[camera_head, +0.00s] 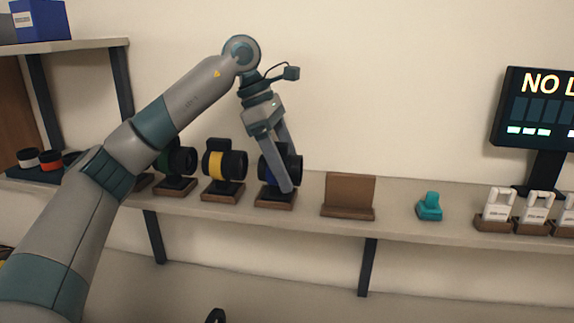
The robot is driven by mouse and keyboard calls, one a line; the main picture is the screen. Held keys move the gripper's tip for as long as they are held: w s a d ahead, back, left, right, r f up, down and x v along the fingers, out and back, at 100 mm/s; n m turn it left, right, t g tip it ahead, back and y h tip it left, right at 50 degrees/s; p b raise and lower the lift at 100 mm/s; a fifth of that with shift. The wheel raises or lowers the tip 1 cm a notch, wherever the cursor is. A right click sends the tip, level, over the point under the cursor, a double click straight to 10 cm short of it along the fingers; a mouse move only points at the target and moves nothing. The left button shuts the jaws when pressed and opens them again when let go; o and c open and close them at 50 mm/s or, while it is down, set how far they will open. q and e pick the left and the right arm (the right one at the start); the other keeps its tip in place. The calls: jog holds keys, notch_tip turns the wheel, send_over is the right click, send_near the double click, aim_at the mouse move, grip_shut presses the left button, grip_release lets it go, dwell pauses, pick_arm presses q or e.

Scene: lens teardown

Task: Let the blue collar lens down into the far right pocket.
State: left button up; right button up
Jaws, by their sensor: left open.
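The blue collar lens (265,170) is a black camera lens with a blue band, sitting on a small brown stand (274,203) on the long shelf. My left gripper (287,178) reaches down over it from above, its fingers open. One finger crosses in front of the lens and hides part of it; the other is mostly hidden. I cannot tell whether the fingers touch it. No pocket can be made out clearly. My right gripper is not in view.
A yellow-banded lens (215,166) and a green-banded lens (176,162) stand to the left. A brown upright holder (348,193), a teal object (430,207) and white pieces on stands (498,206) are to the right. A dark tray (48,176) is far left.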

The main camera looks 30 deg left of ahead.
aim_at(278, 143)
pick_arm(q)
jog(key=shift+r, duration=0.1)
jog(key=shift+a+r, duration=0.3)
jog(key=shift+r, duration=0.3)
jog(key=b+v, duration=0.1)
jog(key=v, duration=0.4)
jog(key=shift+s+a+r+b, duration=0.1)
jog(key=shift+r+b, duration=0.2)
jog(key=v, duration=0.4)
jog(key=shift+a+r, duration=0.1)
jog(key=shift+r, duration=0.05)
jog(key=p+v, duration=0.1)
jog(key=v, duration=0.5)
jog(key=shift+s, duration=0.1)
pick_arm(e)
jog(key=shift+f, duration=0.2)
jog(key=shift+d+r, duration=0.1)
